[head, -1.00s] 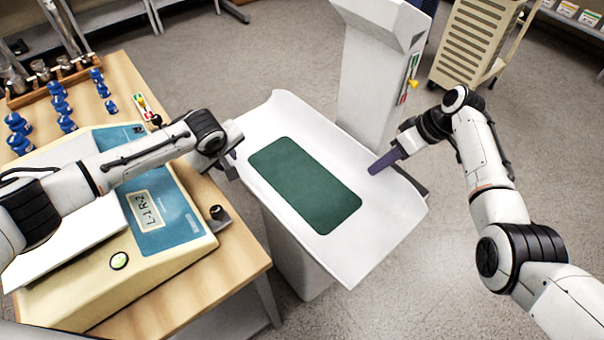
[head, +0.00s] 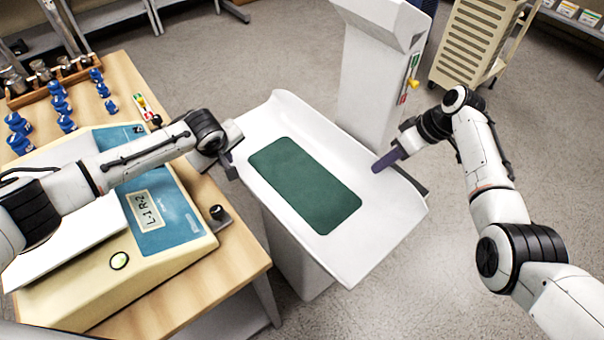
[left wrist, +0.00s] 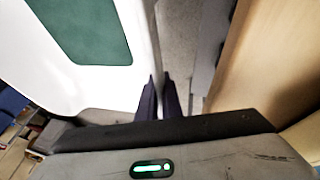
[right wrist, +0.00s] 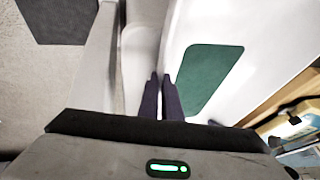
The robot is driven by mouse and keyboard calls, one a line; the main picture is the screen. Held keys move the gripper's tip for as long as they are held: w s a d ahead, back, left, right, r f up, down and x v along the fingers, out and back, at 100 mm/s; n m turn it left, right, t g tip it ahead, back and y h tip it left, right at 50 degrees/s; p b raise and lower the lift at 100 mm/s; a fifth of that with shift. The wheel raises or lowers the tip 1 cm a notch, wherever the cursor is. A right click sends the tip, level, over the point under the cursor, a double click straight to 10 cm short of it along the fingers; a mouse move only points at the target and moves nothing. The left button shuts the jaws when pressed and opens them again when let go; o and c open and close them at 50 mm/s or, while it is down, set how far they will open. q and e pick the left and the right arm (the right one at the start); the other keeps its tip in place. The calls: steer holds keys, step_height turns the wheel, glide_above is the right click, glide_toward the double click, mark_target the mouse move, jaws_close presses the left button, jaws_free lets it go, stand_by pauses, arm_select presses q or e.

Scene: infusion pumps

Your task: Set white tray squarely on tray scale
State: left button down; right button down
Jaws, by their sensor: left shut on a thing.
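My right gripper (head: 378,168) is at the tray's right rim. Its fingers also show close together in the right wrist view (right wrist: 160,78); whether they grip the rim is unclear.
A beige cart (head: 475,45) stands at the back right. Floor is free at right.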

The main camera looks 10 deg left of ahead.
arm_select(q)
steer(key=shift+r, duration=0.15)
arm_select(e)
steer(key=shift+r, duration=0.25)
stand_by(0.5)
